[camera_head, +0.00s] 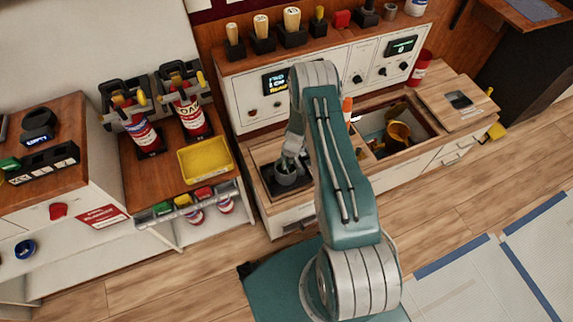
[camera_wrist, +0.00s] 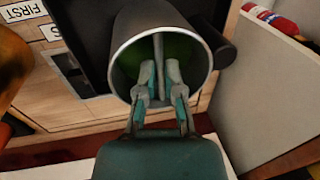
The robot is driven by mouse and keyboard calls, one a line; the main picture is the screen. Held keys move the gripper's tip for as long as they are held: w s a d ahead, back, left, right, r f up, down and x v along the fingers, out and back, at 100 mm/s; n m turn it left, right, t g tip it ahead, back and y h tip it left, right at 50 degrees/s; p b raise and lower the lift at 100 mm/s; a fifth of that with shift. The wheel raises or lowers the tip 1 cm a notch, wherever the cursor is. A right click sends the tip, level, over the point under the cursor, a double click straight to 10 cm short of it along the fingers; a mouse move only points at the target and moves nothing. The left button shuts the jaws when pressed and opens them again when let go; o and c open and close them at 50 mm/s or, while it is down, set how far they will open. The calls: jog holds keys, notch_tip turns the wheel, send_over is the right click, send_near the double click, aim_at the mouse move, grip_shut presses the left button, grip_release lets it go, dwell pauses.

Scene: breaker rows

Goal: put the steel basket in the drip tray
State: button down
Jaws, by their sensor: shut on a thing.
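The steel basket (camera_wrist: 120,62) is a grey round cup with a pale rim and a greenish inside. An upright bar stands in its middle. My gripper (camera_wrist: 160,75) reaches into its mouth, with its fingers shut on that bar. In the head view the basket (camera_head: 285,176) is at the end of my arm, over the left of the wooden counter. A dark tray (camera_head: 262,196), which looks like the drip tray, lies under and around it. The tray's dark surface (camera_wrist: 88,22) also shows behind the basket in the wrist view. I cannot tell whether basket and tray touch.
A control panel (camera_head: 245,107) stands behind the counter, with wooden-handled tools (camera_head: 292,18) on top. An open compartment (camera_head: 375,120) to the right holds a yellow cup (camera_head: 398,134). A yellow tray (camera_head: 205,160) and red canisters (camera_head: 192,118) stand on the left.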

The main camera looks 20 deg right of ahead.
jog(key=shift+f, duration=0.1)
jog(key=c, duration=0.8)
grip_release()
